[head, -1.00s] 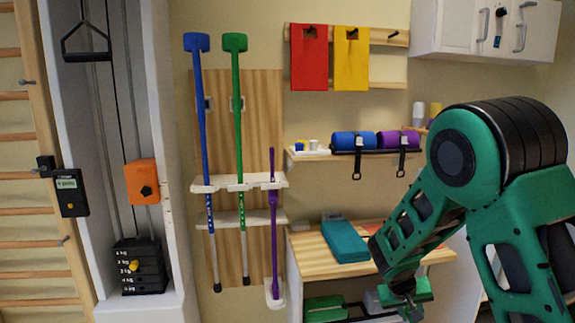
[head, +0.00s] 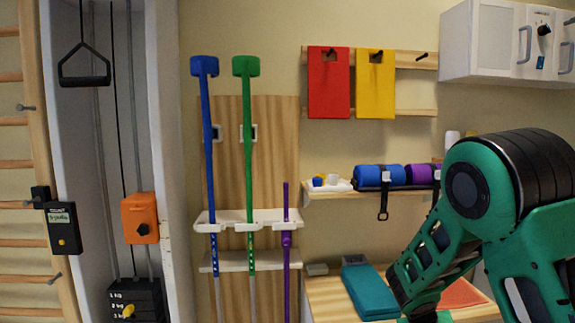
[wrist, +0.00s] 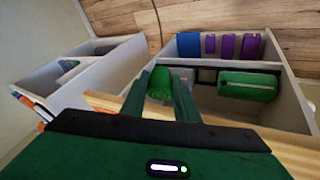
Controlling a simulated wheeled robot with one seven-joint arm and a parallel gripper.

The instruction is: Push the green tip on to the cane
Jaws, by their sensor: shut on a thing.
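A bright green piece, apparently the green tip (wrist: 160,86), sits between the two dark green fingers of my gripper (wrist: 166,92) in the wrist view. The fingers hide its sides. In the head view my gripper is cut off at the bottom edge, below my arm. A purple cane (head: 287,262) stands upright in the white rack, its thin bare end up and its lower end out of view. A green cane (head: 248,150) and a blue cane (head: 207,150) stand to its left with block-shaped handles up. My gripper is apart from all canes, to their right.
The white rack (head: 262,217) holds the canes against a wooden board. A teal box (head: 368,292) lies on the wooden counter (head: 330,300) between canes and arm. A shelf with a blue roll (head: 380,176) is above. The wrist view shows open bins with a green roll (wrist: 248,86).

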